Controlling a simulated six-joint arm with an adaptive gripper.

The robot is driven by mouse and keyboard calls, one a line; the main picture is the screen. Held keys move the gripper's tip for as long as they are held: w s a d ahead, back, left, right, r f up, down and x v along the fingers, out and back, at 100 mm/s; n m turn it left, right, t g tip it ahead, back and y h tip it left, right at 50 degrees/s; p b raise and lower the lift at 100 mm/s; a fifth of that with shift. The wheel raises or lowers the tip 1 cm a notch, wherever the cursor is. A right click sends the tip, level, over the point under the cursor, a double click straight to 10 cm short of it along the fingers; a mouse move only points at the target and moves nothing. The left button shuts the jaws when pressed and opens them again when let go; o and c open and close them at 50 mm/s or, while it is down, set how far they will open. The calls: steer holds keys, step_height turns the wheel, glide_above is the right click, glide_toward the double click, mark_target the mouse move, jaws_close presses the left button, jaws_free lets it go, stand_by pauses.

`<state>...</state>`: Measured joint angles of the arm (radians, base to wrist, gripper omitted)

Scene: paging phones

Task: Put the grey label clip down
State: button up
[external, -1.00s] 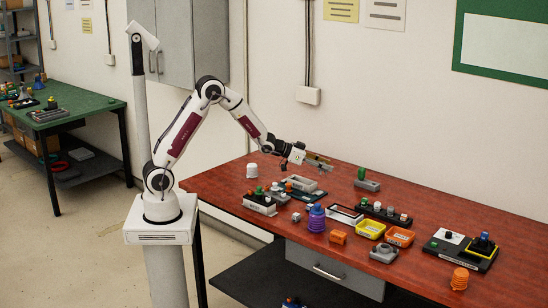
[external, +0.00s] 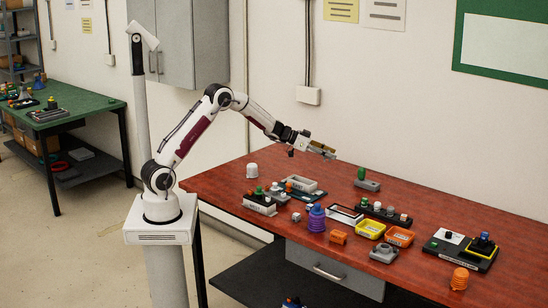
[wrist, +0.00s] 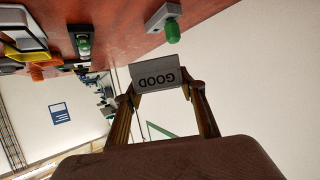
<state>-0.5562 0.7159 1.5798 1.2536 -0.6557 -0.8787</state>
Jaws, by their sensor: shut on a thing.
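The grey label clip (wrist: 156,74) sits between my gripper's two fingertips in the wrist view, and its face reads "GOOD" upside down. My gripper (external: 323,149) is shut on it and holds it in the air above the back of the red-brown table (external: 225,185), clear of the surface. The clip is too small to make out clearly in the external view.
A grey block with a green knob (external: 367,184) stands on the table below and right of my gripper. A grey open tray (external: 306,184), yellow bin (external: 371,229), orange bin (external: 400,237) and purple stack (external: 317,218) crowd the middle. The back right is clear.

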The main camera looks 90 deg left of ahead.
steer(key=s+a+f+m+h, duration=0.3)
steer(key=a+f, duration=0.1)
steer(key=a, duration=0.5)
steer(key=shift+s+a+f+g+h, duration=0.15)
steer(key=shift+s+a+g+h, duration=0.2)
steer(key=shift+s+g+h, duration=0.05)
steer(key=shift+f, duration=0.1)
glide_above(317, 180)
steer(key=shift+s+d+f, duration=0.1)
steer(key=shift+f, duration=1.45)
steer(key=shift+d+f, duration=0.1)
steer(key=shift+f, duration=1.4)
steer(key=shift+f, duration=0.1)
steer(key=shift+f, duration=1.75)
steer(key=shift+f, duration=0.2)
